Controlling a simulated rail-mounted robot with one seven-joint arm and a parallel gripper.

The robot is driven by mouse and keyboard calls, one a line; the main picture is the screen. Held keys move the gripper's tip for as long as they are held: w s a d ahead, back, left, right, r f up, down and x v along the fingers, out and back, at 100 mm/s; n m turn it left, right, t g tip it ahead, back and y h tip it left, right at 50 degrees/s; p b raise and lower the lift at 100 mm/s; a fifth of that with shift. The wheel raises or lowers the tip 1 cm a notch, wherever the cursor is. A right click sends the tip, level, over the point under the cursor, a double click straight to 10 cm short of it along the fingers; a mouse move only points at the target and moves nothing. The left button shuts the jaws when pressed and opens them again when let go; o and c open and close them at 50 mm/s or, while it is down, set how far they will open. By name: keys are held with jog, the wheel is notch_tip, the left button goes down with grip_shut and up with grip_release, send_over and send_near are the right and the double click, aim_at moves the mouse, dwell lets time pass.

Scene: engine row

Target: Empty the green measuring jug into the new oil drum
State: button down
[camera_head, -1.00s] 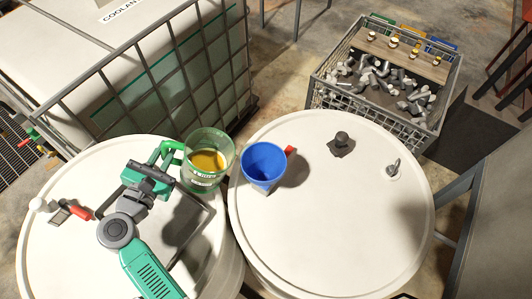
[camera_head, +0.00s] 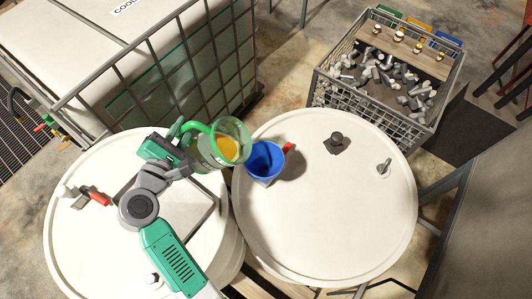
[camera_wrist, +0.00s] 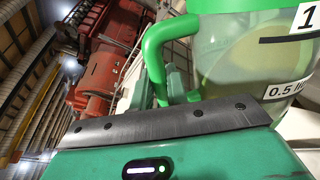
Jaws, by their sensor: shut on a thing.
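The green measuring jug (camera_head: 219,146) is clear with a green rim and handle and has yellow-brown oil in it. It is tilted to the right, with its rim close to the blue funnel (camera_head: 265,161). My gripper (camera_head: 170,149) is shut on the jug's handle; the handle and the jug's marked wall (camera_wrist: 255,50) also show in the wrist view. I cannot see a stream of oil. The funnel's lower end and the opening under it are hidden.
A second white drum (camera_head: 85,235) stands at left under my arm, with a red-handled tool (camera_head: 97,198) on its lid. A caged coolant tank (camera_head: 150,60) is behind. A wire crate of metal parts (camera_head: 385,80) stands at the back right. The right drum's lid is mostly clear.

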aim_at(188, 126)
jog(key=shift+s+d+r+m, duration=0.1)
jog(key=shift+d+r+m, duration=0.35)
jog(key=shift+m, duration=0.15)
jog(key=shift+s+d+r+m+y+p, duration=0.15)
jog(key=shift+d+r+m+y+p, duration=0.15)
jog(key=shift+d+r+m+p, duration=0.35)
jog(key=shift+r, duration=0.3)
jog(key=shift+s+d+r+m+y, duration=0.2)
jog(key=shift+d+r+m+y, duration=0.1)
jog(key=shift+d+r+m, duration=0.65)
dwell(1.5)
jog(key=shift+m+y, duration=0.3)
jog(key=shift+m, duration=0.3)
jog(key=shift+s+d+r+p, duration=0.1)
jog(key=shift+d+r+p, duration=0.25)
jog(key=shift+d, duration=0.25)
jog(key=shift+s+d+r+p, duration=0.1)
jog(key=shift+d+r+p, duration=0.1)
jog(key=shift+d+p, duration=0.35)
jog(key=shift+s+d+r+p, duration=0.1)
jog(key=shift+d+r+p, duration=0.2)
jog(key=shift+d, duration=0.35)
jog(key=shift+s+d+f+m, duration=0.15)
jog(key=shift+d+m, duration=0.55)
jog(key=shift+d, duration=0.35)
